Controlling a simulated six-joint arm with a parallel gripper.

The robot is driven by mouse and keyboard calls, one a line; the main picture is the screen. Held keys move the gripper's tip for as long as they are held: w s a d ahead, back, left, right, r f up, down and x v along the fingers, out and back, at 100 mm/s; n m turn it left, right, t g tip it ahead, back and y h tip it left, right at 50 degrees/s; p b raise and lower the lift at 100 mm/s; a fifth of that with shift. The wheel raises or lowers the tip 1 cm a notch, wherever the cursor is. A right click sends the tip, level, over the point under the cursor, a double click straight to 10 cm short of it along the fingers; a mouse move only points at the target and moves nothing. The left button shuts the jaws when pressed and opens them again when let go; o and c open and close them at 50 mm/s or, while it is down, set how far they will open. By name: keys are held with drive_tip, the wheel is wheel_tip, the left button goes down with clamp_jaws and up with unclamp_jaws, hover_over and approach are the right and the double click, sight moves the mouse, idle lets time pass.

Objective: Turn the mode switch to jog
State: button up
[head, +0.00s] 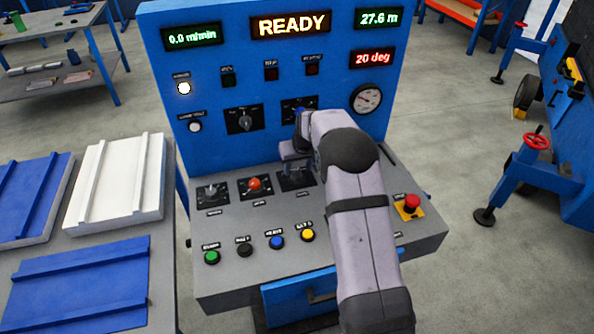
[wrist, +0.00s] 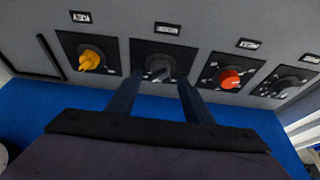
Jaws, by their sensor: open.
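The sloped console deck carries a row of rotary switches. A grey-knobbed switch on a black plate (head: 296,180), with a label too blurred to read, lies under my gripper (head: 291,158); I take it as the mode switch. In the wrist view this grey knob (wrist: 158,68) shows between the two fingers of my gripper (wrist: 160,80). The fingers are open, one on each side of the knob; I cannot tell whether they touch it. The knob's pointer direction and position marks are not readable. My arm partly hides the switch in the head view.
Beside it are a red knob (head: 254,184), another grey knob (head: 211,193) and a yellow knob (wrist: 91,59). Push buttons (head: 276,242) line the front; a red emergency stop (head: 411,201) is at right. The blue upright panel (head: 210,65) stands behind, with more switches.

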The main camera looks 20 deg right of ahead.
sight(297, 172)
drive_tip(key=shift+p+x, duration=0.4)
drive_tip(key=shift+x, duration=1.65)
drive_tip(key=c, duration=1)
